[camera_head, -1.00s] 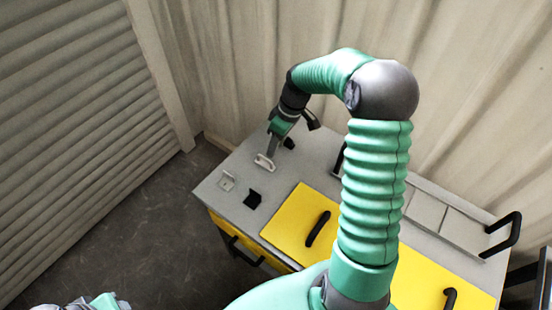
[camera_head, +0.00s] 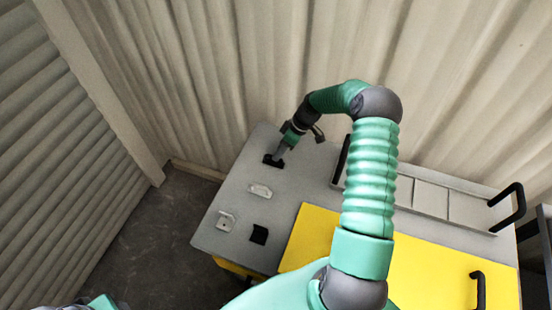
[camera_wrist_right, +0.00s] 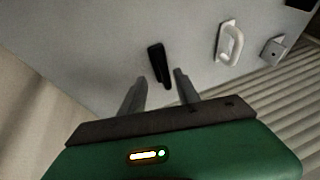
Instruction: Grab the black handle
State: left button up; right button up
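A small black handle (camera_head: 272,161) is fixed on the far left part of the grey tabletop. It also shows in the right wrist view (camera_wrist_right: 158,62), upright from the surface and leaning slightly. My right gripper (camera_head: 281,153) is right by it in the head view, partly covering it. In the right wrist view my right gripper (camera_wrist_right: 160,91) has its two fingers apart with nothing between the tips. The black handle lies just beyond the fingertips, roughly in line with the gap. Contact is not visible. My left gripper is not seen.
A white handle (camera_head: 260,190), a grey bracket (camera_head: 226,221) and a black bracket (camera_head: 258,235) stand nearer on the grey tabletop (camera_head: 232,187). Yellow lids (camera_head: 425,260) and a grey tray with black end handles (camera_head: 507,207) lie to the right. A corrugated wall stands behind.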

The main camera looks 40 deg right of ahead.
aim_at(267, 160)
jog(key=x, duration=0.2)
jog(key=shift+w+a+f, duration=0.2)
jog(key=shift+w+a, duration=0.1)
jog(key=shift+a, duration=0.05)
jog(key=shift+w+a, duration=0.1)
jog(key=shift+a, duration=0.2)
jog(key=shift+a+r, duration=0.15)
jog(key=shift+a, duration=0.1)
jog(key=shift+a+r, duration=0.1)
jog(key=shift+r, duration=0.05)
jog(key=shift+c, duration=0.6)
jog(key=shift+s, duration=0.2)
jog(key=shift+c, duration=2.4)
jog(key=shift+d, duration=0.4)
grip_shut()
jog(key=shift+d+f, duration=0.2)
jog(key=shift+f, duration=0.1)
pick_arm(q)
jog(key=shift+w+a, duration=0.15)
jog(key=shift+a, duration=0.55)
pick_arm(e)
jog(key=shift+a+r, duration=0.1)
jog(key=shift+a, duration=0.2)
